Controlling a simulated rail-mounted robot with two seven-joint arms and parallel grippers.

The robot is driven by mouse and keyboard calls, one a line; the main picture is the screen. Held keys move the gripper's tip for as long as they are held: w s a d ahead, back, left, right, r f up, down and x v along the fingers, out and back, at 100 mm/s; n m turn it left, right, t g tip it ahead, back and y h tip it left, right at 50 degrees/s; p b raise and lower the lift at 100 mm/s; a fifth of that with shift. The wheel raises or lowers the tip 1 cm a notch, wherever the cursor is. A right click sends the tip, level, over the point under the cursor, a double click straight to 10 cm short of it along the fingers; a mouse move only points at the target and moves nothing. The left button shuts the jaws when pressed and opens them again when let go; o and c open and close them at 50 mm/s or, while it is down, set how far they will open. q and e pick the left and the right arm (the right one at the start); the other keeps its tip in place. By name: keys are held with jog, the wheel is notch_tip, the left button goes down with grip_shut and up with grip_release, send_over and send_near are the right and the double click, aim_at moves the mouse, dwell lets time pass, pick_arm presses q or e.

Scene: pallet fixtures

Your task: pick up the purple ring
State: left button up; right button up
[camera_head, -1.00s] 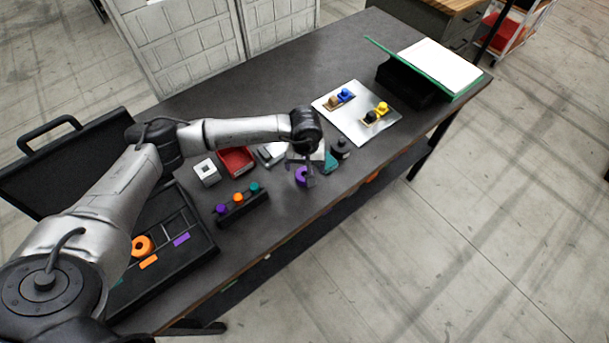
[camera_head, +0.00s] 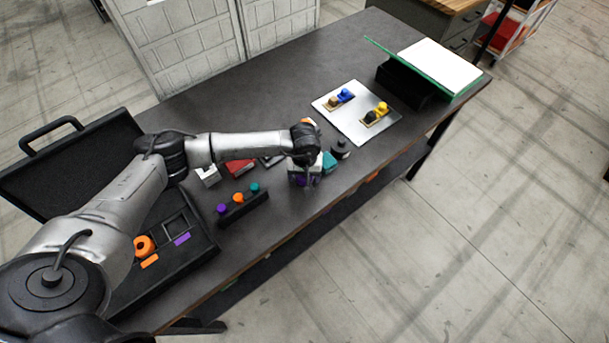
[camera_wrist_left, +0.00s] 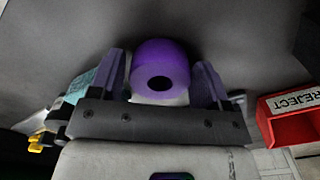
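The purple ring (camera_wrist_left: 160,66) lies between the two fingers of my left gripper (camera_wrist_left: 161,82) in the left wrist view, its dark hole facing the camera. The fingers are spread on either side of it, and a narrow gap seems to show beside the ring. In the head view my left gripper (camera_head: 306,176) is low over the front edge area of the table. It hides most of the ring, leaving only a bit of purple in sight. My right gripper is not in view.
A black rack (camera_head: 243,209) with purple, orange and teal knobs stands left of the gripper. A teal block (camera_head: 329,162) and a black round piece (camera_head: 341,149) stand close on the right. A red REJECT bin (camera_wrist_left: 292,117) is nearby. A metal plate (camera_head: 349,119) lies beyond.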

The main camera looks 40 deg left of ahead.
pick_arm(q)
jog(key=c, duration=0.7)
jog(key=shift+c, duration=0.2)
